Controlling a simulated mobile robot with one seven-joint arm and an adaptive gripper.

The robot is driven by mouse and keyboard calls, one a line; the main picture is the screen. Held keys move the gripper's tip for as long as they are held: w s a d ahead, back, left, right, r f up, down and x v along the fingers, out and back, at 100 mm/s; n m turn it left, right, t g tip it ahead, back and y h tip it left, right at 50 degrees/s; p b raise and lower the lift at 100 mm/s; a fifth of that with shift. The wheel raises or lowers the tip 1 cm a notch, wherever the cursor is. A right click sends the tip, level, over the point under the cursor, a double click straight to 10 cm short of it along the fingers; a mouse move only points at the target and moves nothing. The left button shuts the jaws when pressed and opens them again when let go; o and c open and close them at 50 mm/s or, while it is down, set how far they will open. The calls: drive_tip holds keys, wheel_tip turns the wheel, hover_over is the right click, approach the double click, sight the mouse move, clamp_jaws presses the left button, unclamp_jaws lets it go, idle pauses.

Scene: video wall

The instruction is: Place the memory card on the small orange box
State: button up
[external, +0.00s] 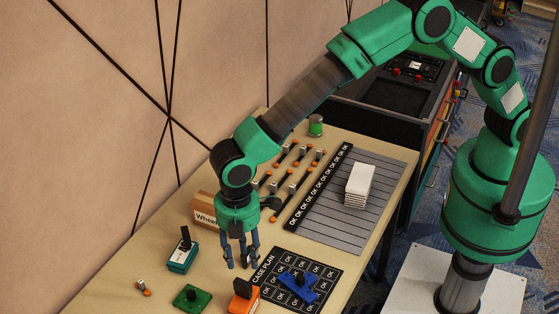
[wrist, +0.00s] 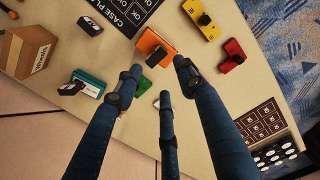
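A small orange box (external: 241,305) with a dark knob-like piece on it stands at the table's front edge; it also shows in the wrist view (wrist: 150,40), just beyond my fingers. I cannot identify the memory card for sure. A teal block with a white label and black top (external: 180,262) is one candidate, left of my gripper; it also shows in the wrist view (wrist: 91,84). A flat green piece with a dark knob (external: 187,300) lies left of the orange box. My gripper (external: 239,264) points down, three dark blue fingers spread, open and with nothing seen between them.
A blue piece (external: 296,288) lies on the black case plan sheet (external: 323,268). A cardboard wheel box (external: 203,216) stands behind my gripper. A white stack (external: 359,184) rests on a slatted grey mat (external: 384,178). Yellow (wrist: 199,20) and red (wrist: 235,48) pieces show in the wrist view.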

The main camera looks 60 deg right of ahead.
drive_tip(key=w+d+r+m+t+y, duration=0.1)
drive_tip(key=w+d+r+m, duration=0.2)
drive_tip(key=d+r, duration=0.9)
drive_tip(key=w+d+r+m+t, duration=0.1)
drive_tip(key=w+d+r+m, duration=0.15)
drive_tip(key=d+r, duration=0.95)
drive_tip(key=s+d+r+m+t, duration=0.1)
drive_tip(key=s+d+r+m, duration=0.2)
drive_tip(key=d, duration=0.6)
drive_tip(key=s+d+r+m, duration=0.1)
drive_tip(key=s+d+r, duration=0.25)
drive_tip(key=d, duration=0.65)
drive_tip(key=s+d+r+m+t, duration=0.1)
drive_tip(key=s+d+m, duration=0.7)
drive_tip(key=s+d, duration=1.3)
drive_tip(key=shift+s+d+r+t+h, duration=0.2)
drive_tip(key=shift+d+r+t+h, duration=0.2)
drive_tip(key=shift+t, duration=0.5)
